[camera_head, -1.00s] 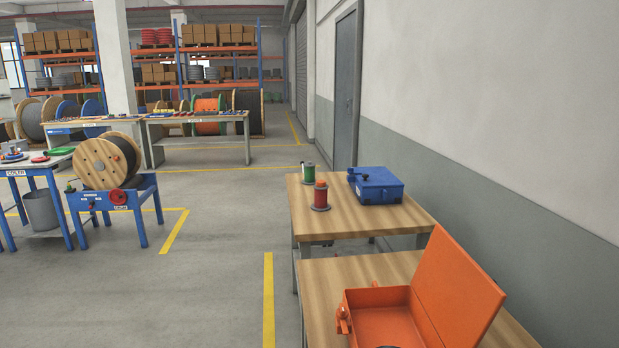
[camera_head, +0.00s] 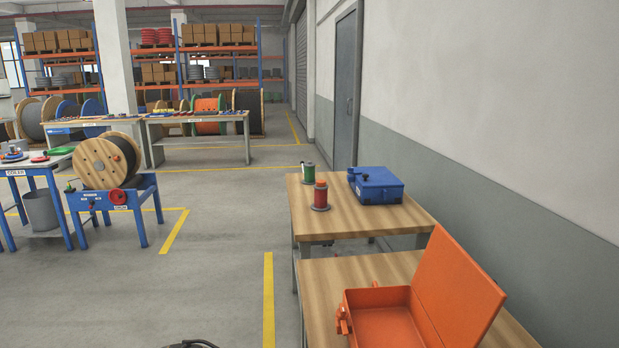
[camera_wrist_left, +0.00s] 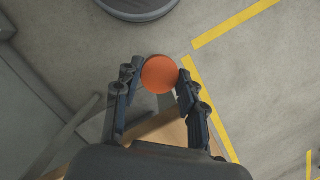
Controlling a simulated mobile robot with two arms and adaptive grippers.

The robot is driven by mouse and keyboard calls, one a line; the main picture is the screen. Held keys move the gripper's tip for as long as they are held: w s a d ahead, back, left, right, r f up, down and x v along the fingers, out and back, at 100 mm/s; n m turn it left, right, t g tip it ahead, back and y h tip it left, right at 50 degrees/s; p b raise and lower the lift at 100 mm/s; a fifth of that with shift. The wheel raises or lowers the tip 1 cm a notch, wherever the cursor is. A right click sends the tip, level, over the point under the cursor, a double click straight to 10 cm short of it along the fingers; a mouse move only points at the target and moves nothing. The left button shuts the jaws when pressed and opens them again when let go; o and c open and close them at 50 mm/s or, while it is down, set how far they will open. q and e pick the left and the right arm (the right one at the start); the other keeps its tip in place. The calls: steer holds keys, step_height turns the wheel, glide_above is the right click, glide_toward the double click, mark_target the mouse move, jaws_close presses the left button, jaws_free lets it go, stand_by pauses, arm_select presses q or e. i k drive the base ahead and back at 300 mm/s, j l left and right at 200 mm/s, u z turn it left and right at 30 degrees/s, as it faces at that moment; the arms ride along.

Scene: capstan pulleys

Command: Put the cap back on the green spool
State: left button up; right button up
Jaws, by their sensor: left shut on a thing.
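The green spool (camera_head: 308,174) stands upright near the back left of the far wooden table. A red spool (camera_head: 320,196) with an orange top stands upright just in front of it. In the left wrist view, a round orange disc (camera_wrist_left: 160,74), which looks like a cap, sits between the fingertips of my left gripper (camera_wrist_left: 158,78). The gripper is shut on it, above the floor. Its underside is hidden. In the head view only a small dark curved part of mine shows at the bottom edge, left of the tables. My right gripper is not in view.
A shut blue case (camera_head: 376,186) lies right of the spools. An open orange case (camera_head: 385,325) with raised lid rests on the near table (camera_head: 320,290). The far table (camera_head: 375,215) has bare wood in front. Open floor lies left of both tables; a wall stands right.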

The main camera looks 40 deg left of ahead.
mark_target(308, 180)
steer(key=k+j, duration=0.1)
steer(key=j, duration=2.4)
steer(key=i+j, duration=0.2)
steer(key=j, duration=0.15)
steer(key=i+j, duration=0.2)
steer(key=j, duration=0.15)
steer(key=i+j, duration=0.15)
steer(key=j, duration=0.15)
steer(key=i+j+z, duration=0.1)
steer(key=j, duration=0.25)
steer(key=i+j, duration=0.45)
steer(key=j, duration=0.25)
steer(key=i+j, duration=0.25)
steer(key=j, duration=0.15)
steer(key=i+j, duration=0.2)
steer(key=j, duration=0.15)
steer(key=i+j, duration=0.25)
steer(key=j, duration=0.15)
steer(key=i+j, duration=0.25)
steer(key=j, duration=0.15)
